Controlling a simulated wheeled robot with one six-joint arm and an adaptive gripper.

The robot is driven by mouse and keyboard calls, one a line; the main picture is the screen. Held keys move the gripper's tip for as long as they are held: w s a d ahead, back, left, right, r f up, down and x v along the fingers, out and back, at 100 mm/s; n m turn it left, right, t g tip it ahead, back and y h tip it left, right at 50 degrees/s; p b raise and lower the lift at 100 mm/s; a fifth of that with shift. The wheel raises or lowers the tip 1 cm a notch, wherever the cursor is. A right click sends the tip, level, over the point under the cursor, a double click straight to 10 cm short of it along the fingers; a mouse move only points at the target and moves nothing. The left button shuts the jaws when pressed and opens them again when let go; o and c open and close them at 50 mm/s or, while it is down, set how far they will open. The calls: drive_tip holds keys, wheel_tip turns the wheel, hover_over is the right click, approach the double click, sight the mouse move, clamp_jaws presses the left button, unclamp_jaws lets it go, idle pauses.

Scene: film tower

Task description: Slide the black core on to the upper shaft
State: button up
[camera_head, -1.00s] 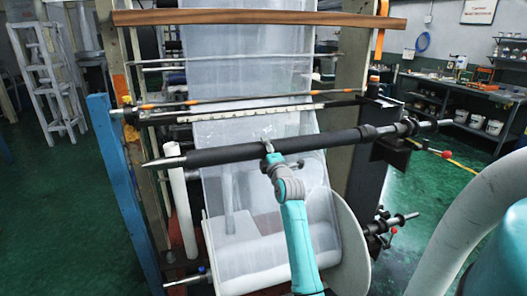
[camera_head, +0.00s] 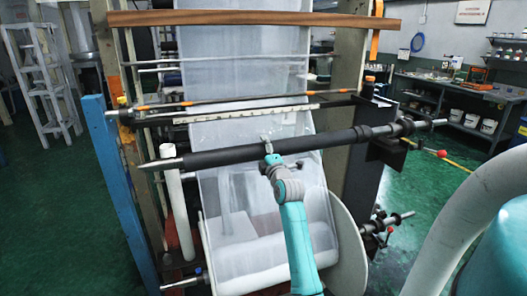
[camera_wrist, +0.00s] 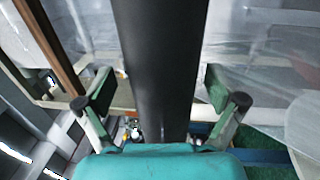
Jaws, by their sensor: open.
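The black core (camera_head: 225,154) is a long dark tube lying across the front of the film tower. It sits around the upper shaft (camera_head: 172,164), whose pale tapered tip sticks out at the left. The shaft's metal end also shows at the right, beyond dark collars. My gripper (camera_head: 268,150) is at about the middle of the core. In the wrist view the core (camera_wrist: 160,50) runs between the two fingers of my gripper (camera_wrist: 160,90), with a gap at each side. The fingers are open. The joint between core and collars is too small to judge.
A clear film web (camera_head: 250,80) hangs behind the core, above a large white film roll (camera_head: 262,262). A blue post (camera_head: 118,185) stands at the left. A lower shaft end (camera_head: 400,218) juts out at the right.

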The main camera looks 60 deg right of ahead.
drive_tip(key=v, duration=1.1)
drive_tip(key=shift+s+a, duration=0.15)
drive_tip(key=shift+s, duration=0.1)
drive_tip(key=shift+r, duration=0.1)
drive_tip(key=s+a+f+m+y, duration=0.1)
drive_tip(key=a+f+m+y, duration=0.1)
drive_tip(key=a+f, duration=0.65)
drive_tip(key=s+a+f+m+t+y, duration=0.15)
drive_tip(key=a+f, duration=0.35)
drive_tip(key=a, duration=0.6)
drive_tip(key=s+a+f+m+g+y, duration=0.1)
drive_tip(key=a+f+m+y, duration=0.1)
drive_tip(key=a+f, duration=0.65)
drive_tip(key=s+a+f+m+y, duration=0.2)
drive_tip(key=s+a+y, duration=0.2)
drive_tip(key=s+a, duration=1.05)
drive_tip(key=s+a+r+m+y, duration=0.2)
drive_tip(key=s+a, duration=0.5)
drive_tip(key=s, duration=0.4)
drive_tip(key=shift+s+a+r+y, duration=0.15)
drive_tip(key=shift+a+r+y, duration=0.25)
drive_tip(key=shift+r+y, duration=0.35)
